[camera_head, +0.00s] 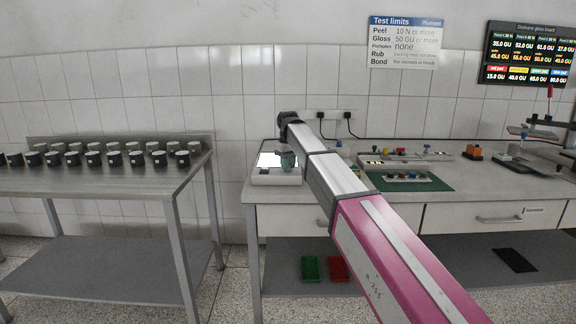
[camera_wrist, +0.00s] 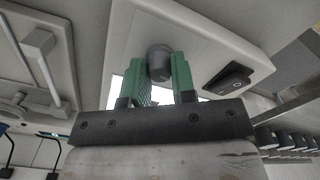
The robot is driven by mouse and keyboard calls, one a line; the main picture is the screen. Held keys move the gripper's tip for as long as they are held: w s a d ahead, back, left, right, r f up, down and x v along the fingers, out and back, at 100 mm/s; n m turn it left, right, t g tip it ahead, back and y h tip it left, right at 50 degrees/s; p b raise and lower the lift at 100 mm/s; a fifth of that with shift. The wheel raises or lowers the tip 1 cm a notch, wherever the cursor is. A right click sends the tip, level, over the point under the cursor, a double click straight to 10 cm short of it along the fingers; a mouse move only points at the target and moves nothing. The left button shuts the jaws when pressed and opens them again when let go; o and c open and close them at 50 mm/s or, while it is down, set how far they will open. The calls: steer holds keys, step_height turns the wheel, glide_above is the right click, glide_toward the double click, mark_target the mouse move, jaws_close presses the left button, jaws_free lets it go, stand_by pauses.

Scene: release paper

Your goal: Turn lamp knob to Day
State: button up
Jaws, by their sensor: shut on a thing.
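The lamp box (camera_head: 276,180) is a pale unit with a bright lit panel at the left end of the bench. In the wrist view its casing (camera_wrist: 213,40) fills the upper middle. A dark grey round knob (camera_wrist: 159,62) stands on the casing between the green fingers of my gripper (camera_wrist: 160,72). The fingers are closed around the knob. A black rocker switch (camera_wrist: 229,79) sits on the casing to the right of the knob. In the head view my gripper (camera_head: 288,160) is over the lamp box and hides the knob. No knob marking is readable.
A green mat (camera_head: 440,184) with small parts lies right of the lamp box on the bench (camera_head: 350,192). Several dark cups (camera_head: 94,158) stand in rows on the left table (camera_head: 60,180). Green (camera_head: 310,268) and red (camera_head: 340,268) trays sit on the lower shelf.

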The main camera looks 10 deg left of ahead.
steer(key=shift+n, duration=1)
steer(key=o, duration=0.9)
step_height(320, 180, up, 11)
steer(key=shift+f, duration=0.1)
